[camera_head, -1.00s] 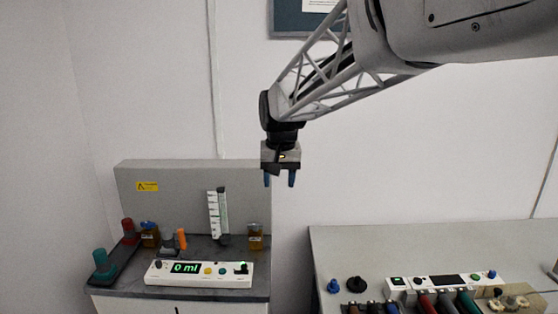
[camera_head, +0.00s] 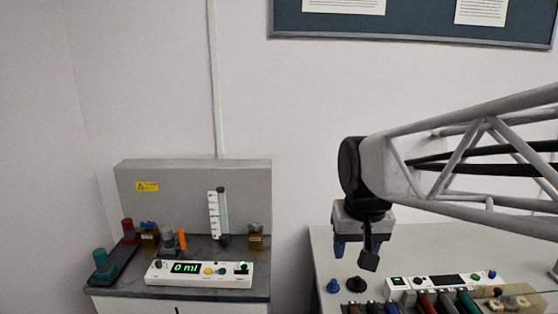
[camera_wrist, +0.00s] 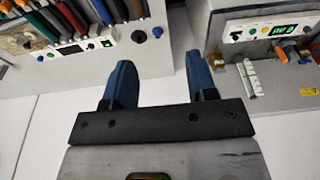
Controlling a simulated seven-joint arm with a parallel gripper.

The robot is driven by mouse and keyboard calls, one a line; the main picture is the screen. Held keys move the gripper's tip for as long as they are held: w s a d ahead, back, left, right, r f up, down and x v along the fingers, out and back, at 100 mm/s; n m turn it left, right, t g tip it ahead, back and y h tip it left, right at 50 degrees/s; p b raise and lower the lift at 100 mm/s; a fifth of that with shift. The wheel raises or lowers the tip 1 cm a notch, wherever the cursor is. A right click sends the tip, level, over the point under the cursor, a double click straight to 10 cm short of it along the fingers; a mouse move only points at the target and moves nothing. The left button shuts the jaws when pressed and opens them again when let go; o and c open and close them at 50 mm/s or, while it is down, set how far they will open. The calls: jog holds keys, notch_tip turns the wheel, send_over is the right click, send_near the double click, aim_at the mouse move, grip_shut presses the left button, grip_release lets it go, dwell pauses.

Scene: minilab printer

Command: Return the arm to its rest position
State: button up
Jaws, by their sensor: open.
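My gripper (camera_head: 354,250) hangs in the head view over the left part of the right bench, pointing down. Part of my wrist covers its right side there. In the wrist view my gripper (camera_wrist: 160,78) shows its two blue fingers spread wide apart, with nothing between them. My arm reaches in from the right edge of the head view.
The left bench (camera_head: 180,291) carries a white panel (camera_head: 215,281) reading 0 ml, a graduated cylinder (camera_head: 218,215) and several bottles. The right bench (camera_head: 440,240) holds a control panel (camera_head: 425,282), a blue knob (camera_head: 333,286) and a black knob (camera_head: 357,285). A gap separates the benches.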

jog(key=s+d+f, duration=0.2)
jog(key=s+f, duration=0.1)
jog(key=s, duration=0.3)
jog(key=s+d+f, duration=0.2)
jog(key=s+f, duration=0.1)
jog(key=s, duration=0.4)
jog(key=shift+d+f, duration=0.2)
jog(key=shift+f, duration=0.05)
